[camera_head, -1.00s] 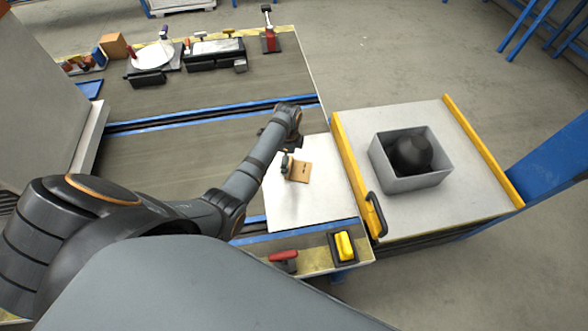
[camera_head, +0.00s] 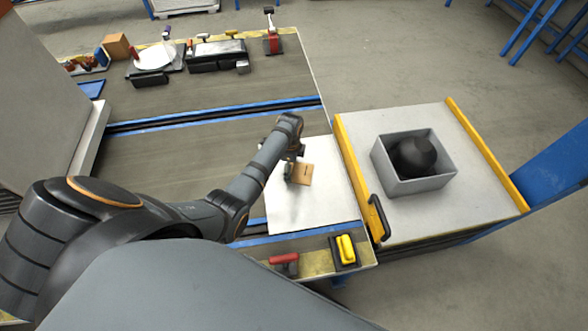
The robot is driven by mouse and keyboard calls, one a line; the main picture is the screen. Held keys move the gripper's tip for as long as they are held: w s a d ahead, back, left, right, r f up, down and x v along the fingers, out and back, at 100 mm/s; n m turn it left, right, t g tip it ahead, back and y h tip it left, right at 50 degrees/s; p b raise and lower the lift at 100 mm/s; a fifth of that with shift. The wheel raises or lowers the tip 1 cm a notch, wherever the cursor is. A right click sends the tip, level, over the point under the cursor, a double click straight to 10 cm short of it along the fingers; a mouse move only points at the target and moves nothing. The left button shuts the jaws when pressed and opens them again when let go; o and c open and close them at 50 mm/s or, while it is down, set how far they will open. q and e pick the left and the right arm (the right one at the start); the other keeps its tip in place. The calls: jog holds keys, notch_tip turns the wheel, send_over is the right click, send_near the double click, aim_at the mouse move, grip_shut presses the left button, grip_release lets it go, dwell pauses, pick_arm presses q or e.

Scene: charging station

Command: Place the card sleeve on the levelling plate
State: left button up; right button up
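The card sleeve appears to be the small brown piece (camera_head: 303,175) with a dark slot, on the white sheet-like panel (camera_head: 312,210) near the bench's right end. My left gripper (camera_head: 292,170) points down at the left edge of the brown piece, very close to it. It is small and partly hidden by its own wrist, so I cannot tell whether its fingers are open, shut or touching the piece. A round white plate (camera_head: 152,58) on a dark base stands at the back left; I cannot tell whether this or the white panel is the levelling plate. My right gripper is not in view.
A cart with yellow rails (camera_head: 350,180) holds a grey box (camera_head: 413,185) with a dark round object inside. A yellow switch (camera_head: 346,248) and a red-handled clamp (camera_head: 285,262) sit at the front edge. Blue rails cross the bench; its middle is clear.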

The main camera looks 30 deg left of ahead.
pick_arm(q)
jog(key=shift+r, duration=0.1)
jog(key=shift+r, duration=0.35)
jog(key=r, duration=0.1)
jog(key=r+p, duration=0.1)
jog(key=r, duration=0.1)
jog(key=shift+w, duration=0.3)
jog(key=w+r+b, duration=0.4)
jog(key=w+r, duration=0.5)
jog(key=w, duration=0.4)
jog(key=shift+w+a, duration=0.15)
jog(key=shift+w, duration=0.05)
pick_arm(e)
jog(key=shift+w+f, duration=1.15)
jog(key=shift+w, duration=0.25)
